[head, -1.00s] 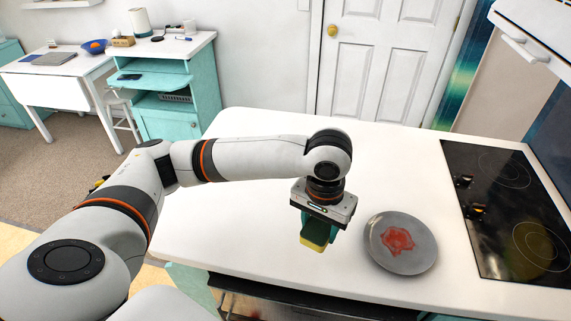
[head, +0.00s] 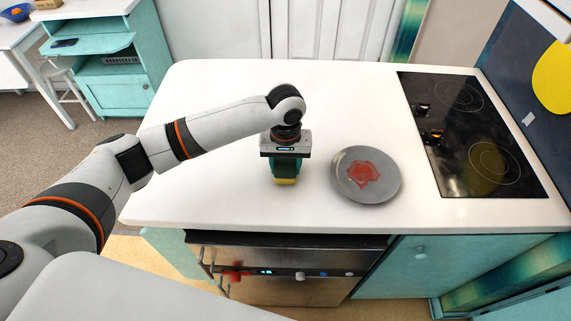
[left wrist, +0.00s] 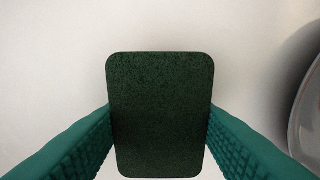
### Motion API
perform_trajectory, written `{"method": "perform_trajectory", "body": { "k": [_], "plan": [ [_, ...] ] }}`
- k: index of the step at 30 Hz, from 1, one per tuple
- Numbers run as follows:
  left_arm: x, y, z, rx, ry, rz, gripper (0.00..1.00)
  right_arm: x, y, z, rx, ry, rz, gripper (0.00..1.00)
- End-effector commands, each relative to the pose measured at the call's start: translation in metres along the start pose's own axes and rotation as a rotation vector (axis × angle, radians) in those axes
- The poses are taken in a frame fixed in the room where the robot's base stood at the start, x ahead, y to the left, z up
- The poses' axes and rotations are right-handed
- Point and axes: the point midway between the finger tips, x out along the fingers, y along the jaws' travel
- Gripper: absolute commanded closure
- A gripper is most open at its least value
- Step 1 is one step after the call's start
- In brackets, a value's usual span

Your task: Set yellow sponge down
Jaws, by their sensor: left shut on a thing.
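The yellow sponge (head: 286,181) with a dark green scouring side is between the fingers of my left gripper (head: 285,170), which is shut on it. In the head view the sponge is over the white counter, left of the grey plate. The left wrist view shows the sponge's dark green face (left wrist: 160,115) between the two teal fingers, with white counter behind it. I cannot tell whether the sponge touches the counter. My right gripper is not in view.
A grey plate (head: 390,187) with a red stain lies on the counter (head: 220,95) just right of the sponge. A black cooktop (head: 470,130) is farther right. An oven (head: 290,265) is below the counter's front edge. The counter behind and left is clear.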

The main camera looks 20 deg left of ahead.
Motion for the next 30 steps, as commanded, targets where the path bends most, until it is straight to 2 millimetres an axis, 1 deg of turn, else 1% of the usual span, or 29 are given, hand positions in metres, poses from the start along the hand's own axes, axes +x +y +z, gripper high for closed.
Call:
{"method": "perform_trajectory", "body": {
  "k": [3,14,15,17,18,27,30],
  "plan": [
    [0.0094,-0.0001,-0.0003,0.000,0.000,-0.001,0.73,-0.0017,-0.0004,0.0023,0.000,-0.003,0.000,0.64],
    [0.0125,-0.0002,-0.0005,0.001,0.001,-0.001,0.73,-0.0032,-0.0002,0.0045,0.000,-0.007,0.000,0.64],
    [0.0127,-0.0003,-0.0002,0.001,0.000,-0.001,0.47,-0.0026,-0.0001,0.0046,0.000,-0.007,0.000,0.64],
    [0.0127,-0.0003,-0.0002,0.001,0.000,-0.001,0.38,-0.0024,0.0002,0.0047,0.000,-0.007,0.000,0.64],
    [0.0127,-0.0003,-0.0002,0.001,0.000,-0.001,0.31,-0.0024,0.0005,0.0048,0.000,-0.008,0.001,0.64],
    [0.0118,-0.0002,0.0000,0.001,-0.001,-0.001,0.31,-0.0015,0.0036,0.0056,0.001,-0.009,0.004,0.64],
    [0.0051,-0.0006,0.0001,0.002,-0.002,-0.002,0.31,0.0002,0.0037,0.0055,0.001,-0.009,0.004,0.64]
  ]
}}
